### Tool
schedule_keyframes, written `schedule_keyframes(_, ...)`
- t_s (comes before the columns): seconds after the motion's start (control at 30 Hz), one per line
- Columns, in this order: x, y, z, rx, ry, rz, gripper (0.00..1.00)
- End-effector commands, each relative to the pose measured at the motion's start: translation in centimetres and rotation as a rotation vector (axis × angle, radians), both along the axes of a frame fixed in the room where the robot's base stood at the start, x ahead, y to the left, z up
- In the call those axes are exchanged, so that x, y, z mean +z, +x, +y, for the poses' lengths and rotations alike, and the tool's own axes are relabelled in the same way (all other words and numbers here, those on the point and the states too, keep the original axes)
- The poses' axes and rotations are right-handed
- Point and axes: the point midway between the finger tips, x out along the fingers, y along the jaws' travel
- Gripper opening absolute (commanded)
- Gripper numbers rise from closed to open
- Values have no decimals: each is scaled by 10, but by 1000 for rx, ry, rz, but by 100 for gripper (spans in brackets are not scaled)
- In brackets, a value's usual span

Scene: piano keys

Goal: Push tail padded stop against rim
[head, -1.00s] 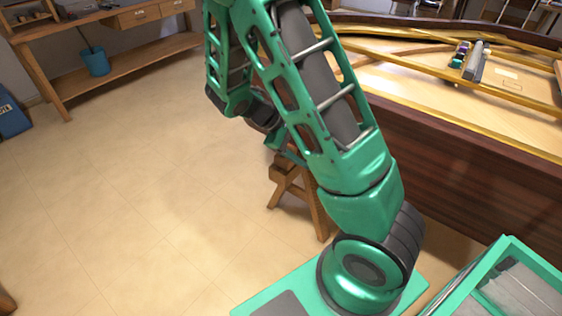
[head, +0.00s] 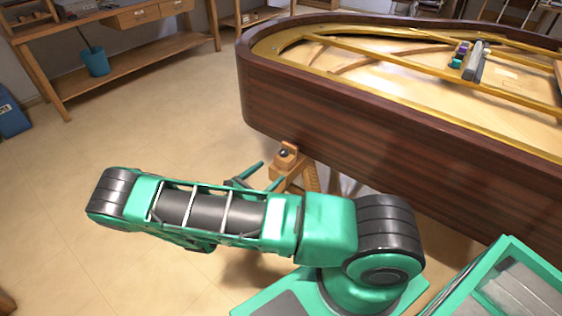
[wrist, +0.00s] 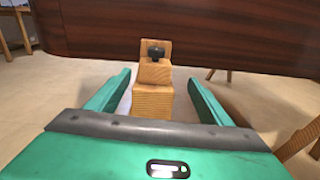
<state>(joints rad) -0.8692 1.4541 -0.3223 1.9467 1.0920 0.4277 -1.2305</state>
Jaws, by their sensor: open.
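A wooden stop (head: 284,172) with a black knob stands at the piano's side, just in front of the dark wooden rim (head: 390,125). In the wrist view the stop (wrist: 153,100) is centred, its upright end toward the rim (wrist: 220,35). I see no pad clearly, and I cannot tell whether the stop touches the rim. My gripper (head: 268,175) is open and low, pointing at the stop. In the wrist view the two fingers of my gripper (wrist: 159,78) appear left and right of the stop, with no clear contact.
A wooden support leg (head: 312,178) shows below the stop. A wooden leg (wrist: 300,140) is at lower right in the wrist view. A workbench (head: 130,65) and teal bucket (head: 95,61) are at the far left. The floor (head: 150,130) at left is clear.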

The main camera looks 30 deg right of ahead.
Motion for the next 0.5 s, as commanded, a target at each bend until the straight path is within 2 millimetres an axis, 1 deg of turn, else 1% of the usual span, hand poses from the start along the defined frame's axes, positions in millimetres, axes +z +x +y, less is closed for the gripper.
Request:
schedule_keyframes(0.03, -4, 1, 2, 20, -20, 15, 73)
schedule_keyframes(0.13, -8, 2, 5, 45, -45, 30, 73)
schedule_keyframes(0.27, -9, 5, 0, 53, -53, 36, 73)
schedule_keyframes(0.37, -9, 9, -12, 50, -53, 35, 73)
schedule_keyframes(0.5, -9, 17, -35, 49, -51, 36, 73)
